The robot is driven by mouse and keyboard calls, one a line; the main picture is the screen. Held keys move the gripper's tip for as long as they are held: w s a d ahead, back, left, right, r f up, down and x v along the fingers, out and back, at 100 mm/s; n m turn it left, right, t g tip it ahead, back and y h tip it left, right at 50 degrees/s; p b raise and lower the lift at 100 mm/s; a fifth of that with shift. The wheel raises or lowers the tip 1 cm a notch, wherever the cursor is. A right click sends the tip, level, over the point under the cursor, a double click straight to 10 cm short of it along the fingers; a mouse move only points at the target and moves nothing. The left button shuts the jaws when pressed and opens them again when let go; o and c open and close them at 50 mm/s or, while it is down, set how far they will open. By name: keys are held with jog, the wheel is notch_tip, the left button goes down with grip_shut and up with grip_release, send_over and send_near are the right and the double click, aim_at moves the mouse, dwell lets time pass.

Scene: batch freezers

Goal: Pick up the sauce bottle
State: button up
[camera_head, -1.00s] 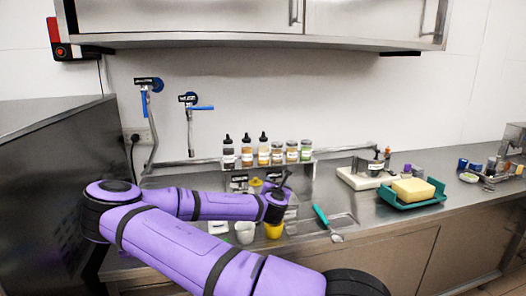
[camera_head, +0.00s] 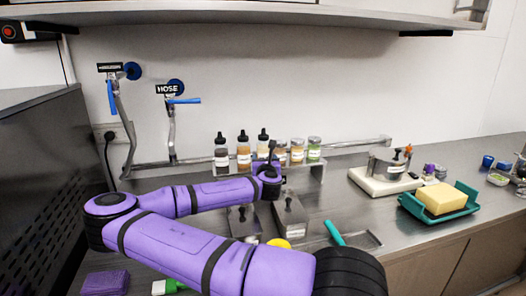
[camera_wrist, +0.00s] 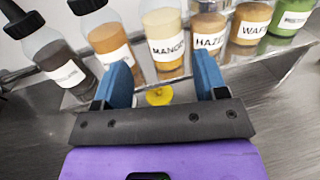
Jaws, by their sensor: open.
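The frames do not show which bottle is meant.
Jars stand right of the bottles, including a green one (camera_head: 314,149) and ones labelled "HAZEL" (camera_wrist: 208,35) and "WAFER" (camera_wrist: 250,28). Metal-lidded containers (camera_head: 290,212) lie below my arm. A teal tray (camera_head: 412,205) holds a yellow block at right.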

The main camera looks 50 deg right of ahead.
aim_at(264, 150)
jog(key=shift+r+x, duration=0.2)
jog(key=shift+x, duration=4.55)
jog(key=shift+s+d, duration=0.1)
jog(key=shift+d, duration=0.05)
jog(key=c, duration=0.6)
